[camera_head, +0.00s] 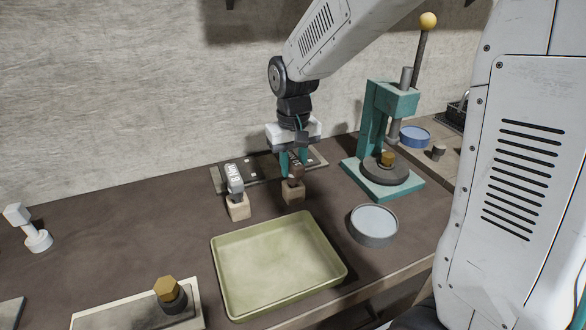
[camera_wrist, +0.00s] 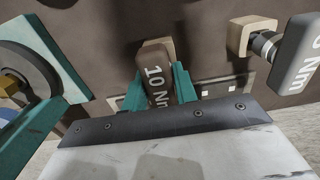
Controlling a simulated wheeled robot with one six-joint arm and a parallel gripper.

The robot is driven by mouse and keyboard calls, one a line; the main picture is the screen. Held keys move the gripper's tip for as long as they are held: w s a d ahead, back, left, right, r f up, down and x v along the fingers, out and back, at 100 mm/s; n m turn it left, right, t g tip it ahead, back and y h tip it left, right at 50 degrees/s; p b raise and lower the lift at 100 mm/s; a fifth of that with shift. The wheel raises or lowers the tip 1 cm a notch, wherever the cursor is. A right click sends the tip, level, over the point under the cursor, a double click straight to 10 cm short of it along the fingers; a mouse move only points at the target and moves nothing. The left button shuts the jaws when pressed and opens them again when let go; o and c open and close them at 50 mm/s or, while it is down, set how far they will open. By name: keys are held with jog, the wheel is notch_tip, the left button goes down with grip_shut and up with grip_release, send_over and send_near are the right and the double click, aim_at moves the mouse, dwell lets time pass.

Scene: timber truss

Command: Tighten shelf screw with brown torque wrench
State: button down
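The brown torque wrench (camera_head: 296,172) stands upright with its lower end at a small wooden block. In the wrist view the brown wrench (camera_wrist: 157,80) is marked "10 Nm". My gripper (camera_head: 294,163) is above the block, its teal fingers on either side of the wrench handle. In the wrist view the fingers (camera_wrist: 158,85) lie close against both sides, with no clear gap. A gold hex head on a dark round base (camera_head: 168,290) sits on a pale plate at the front left. Another gold hex piece (camera_head: 387,157) is on the press. I cannot tell which is the shelf screw.
A grey wrench (camera_head: 235,182), marked "8 Nm", stands in another block to the left; it also shows in the wrist view (camera_wrist: 296,62). A green tray (camera_head: 226,282) and a grey round dish (camera_head: 374,235) are in front. A teal press (camera_head: 370,120) stands right.

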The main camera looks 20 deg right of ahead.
jog(key=shift+r, duration=0.1)
notch_tip(320, 180, up, 10)
jog(key=shift+f, duration=0.1)
dwell(0.4)
